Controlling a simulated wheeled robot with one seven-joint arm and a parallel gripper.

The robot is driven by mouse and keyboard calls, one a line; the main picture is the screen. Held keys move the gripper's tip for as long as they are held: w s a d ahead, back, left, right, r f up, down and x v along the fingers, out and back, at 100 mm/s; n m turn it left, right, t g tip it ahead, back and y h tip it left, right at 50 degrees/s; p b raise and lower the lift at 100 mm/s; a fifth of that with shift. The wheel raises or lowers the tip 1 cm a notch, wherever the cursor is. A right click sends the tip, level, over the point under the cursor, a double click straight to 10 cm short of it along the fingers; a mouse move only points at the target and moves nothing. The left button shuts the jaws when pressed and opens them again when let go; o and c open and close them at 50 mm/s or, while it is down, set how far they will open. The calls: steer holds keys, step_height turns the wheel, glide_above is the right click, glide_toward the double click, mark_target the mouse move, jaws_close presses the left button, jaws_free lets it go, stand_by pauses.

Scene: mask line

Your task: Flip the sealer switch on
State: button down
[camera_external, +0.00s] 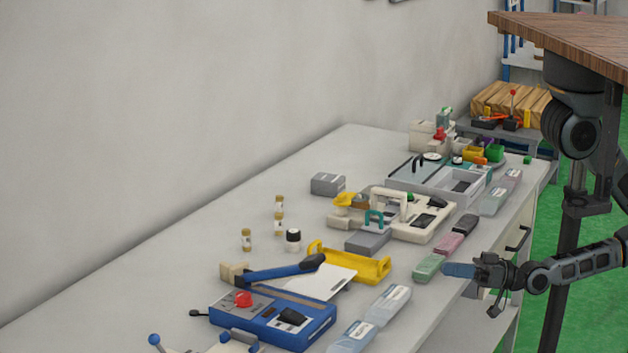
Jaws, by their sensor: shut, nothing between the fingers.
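A blue box-shaped device (255,327) stands at the near end of the bench and looks like the sealer. It has a long blue lever arm (285,271), a red knob (243,299) and a dark switch-like part (292,317) on top. Whether that part is on or off is too small to tell. My gripper (458,270) is at the bench's front edge, pointing left, shut and empty. It is well to the right of the blue device, apart from it, beside a green packet (430,267).
A yellow tray (352,266), pale packets (388,304) and a cream device (424,219) stand along the bench (190,240). Small bottles (246,240) and a grey box (327,184) stand farther back. The left of the bench is clear up to the wall.

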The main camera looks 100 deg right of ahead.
steer(key=w+d+r+m+g+h+p, duration=0.1)
steer(key=w+d+r+m+g+h, duration=0.9)
steer(key=d+m+g, duration=0.4)
steer(key=w+d+r+m+g+h+p, duration=0.1)
steer(key=w+d+r+m+g+h, duration=0.8)
steer(key=m, duration=0.7)
steer(key=w+a+f+n+y, duration=0.1)
steer(key=w+a+f+y, duration=0.1)
steer(key=w+a+y, duration=0.3)
steer(key=w+a+f+n+y, duration=0.2)
steer(key=w+a+y, duration=0.3)
steer(key=w+a, duration=0.1)
steer(key=w+a+f+n+y, duration=0.2)
steer(key=w+a+y, duration=0.3)
steer(key=shift+w+a+f+t+y, duration=0.2)
steer(key=shift+w+t+y, duration=0.1)
steer(key=shift+y, duration=0.1)
steer(key=w+a+n+y, duration=0.1)
steer(key=a+y, duration=0.1)
steer(key=a, duration=0.4)
steer(key=w+a+r+n+y, duration=0.1)
steer(key=w+a+n+y, duration=0.1)
steer(key=a, duration=0.4)
steer(key=shift+r+t, duration=0.3)
steer(key=shift+t, duration=0.1)
